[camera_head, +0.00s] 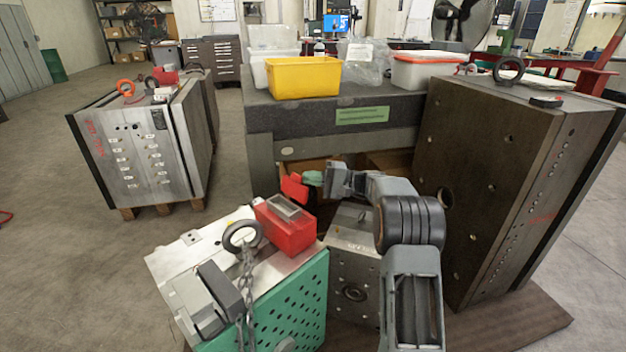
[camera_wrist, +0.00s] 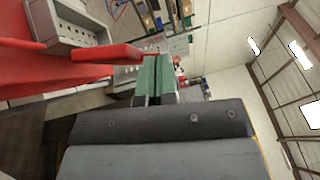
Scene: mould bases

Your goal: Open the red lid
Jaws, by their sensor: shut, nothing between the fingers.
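A red box (camera_head: 286,236) sits on top of the mould base with the green perforated side. A grey metal tray (camera_head: 284,208) shows at its top, and it also shows in the wrist view (camera_wrist: 75,32). The red lid (camera_head: 294,187) stands raised and tilted at the box's back right edge. In the wrist view a red flap (camera_wrist: 118,53), probably the lid, reaches toward my green fingertips. My gripper (camera_head: 312,178) is shut and empty, just right of the lid. I cannot tell whether the fingertips (camera_wrist: 154,68) touch it.
A grey lifting ring (camera_head: 243,236) with a chain stands left of the box. A tall dark mould block (camera_head: 480,170) stands to the right. A grey bench (camera_head: 290,120) with a yellow bin (camera_head: 304,77) lies behind.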

